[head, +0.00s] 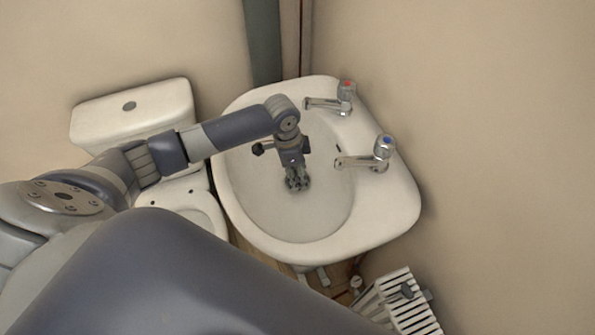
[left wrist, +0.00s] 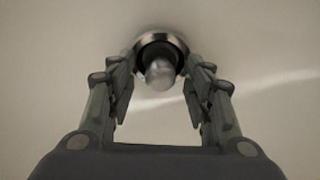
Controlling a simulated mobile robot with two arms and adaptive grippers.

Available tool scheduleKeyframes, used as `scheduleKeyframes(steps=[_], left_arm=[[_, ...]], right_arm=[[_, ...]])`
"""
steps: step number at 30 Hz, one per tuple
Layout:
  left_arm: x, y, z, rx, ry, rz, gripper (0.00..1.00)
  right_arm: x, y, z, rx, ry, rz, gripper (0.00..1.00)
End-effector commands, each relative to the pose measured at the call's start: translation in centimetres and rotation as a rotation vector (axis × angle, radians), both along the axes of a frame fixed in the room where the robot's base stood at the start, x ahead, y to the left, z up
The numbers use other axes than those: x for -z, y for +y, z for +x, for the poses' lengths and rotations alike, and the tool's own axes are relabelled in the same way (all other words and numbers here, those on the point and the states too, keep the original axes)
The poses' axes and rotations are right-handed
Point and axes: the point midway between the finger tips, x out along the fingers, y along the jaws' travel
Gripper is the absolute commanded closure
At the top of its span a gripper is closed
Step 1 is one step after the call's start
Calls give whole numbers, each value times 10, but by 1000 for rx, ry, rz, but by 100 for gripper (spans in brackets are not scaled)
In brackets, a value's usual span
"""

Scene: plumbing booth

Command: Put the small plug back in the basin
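The white basin (head: 330,205) hangs on the wall, with my left gripper (head: 297,185) reaching down into its bowl. In the left wrist view, the small plug (left wrist: 160,74) shows as a rounded grey knob against the dark centre of the chrome drain ring (left wrist: 176,44). I cannot tell how deep it sits in the drain. My left gripper's fingers (left wrist: 160,70) stand on either side of the knob, with a visible gap on each side. In the head view the gripper hides the plug and drain. My right gripper is not in view.
Two chrome taps, red-topped (head: 345,95) and blue-topped (head: 382,150), project over the basin's right side. A toilet cistern (head: 135,115) stands to the left. A white radiator (head: 405,300) is below right. The front of the bowl is clear.

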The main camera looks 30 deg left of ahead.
Motion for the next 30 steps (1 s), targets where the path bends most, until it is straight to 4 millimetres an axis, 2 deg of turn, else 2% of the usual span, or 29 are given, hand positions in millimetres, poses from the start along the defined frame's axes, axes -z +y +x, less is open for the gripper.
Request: scheduleKeyframes(steps=[5,8,21,25,30], left_arm=[[-2,0,0,0,0,0,53],[-11,2,0,1,-2,0,53],[-96,13,-7,2,-3,1,53],[-112,14,-8,0,-2,0,53],[-119,15,-10,0,0,0,53]], right_arm=[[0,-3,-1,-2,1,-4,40],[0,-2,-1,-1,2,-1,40],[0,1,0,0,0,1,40],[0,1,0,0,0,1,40],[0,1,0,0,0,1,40]])
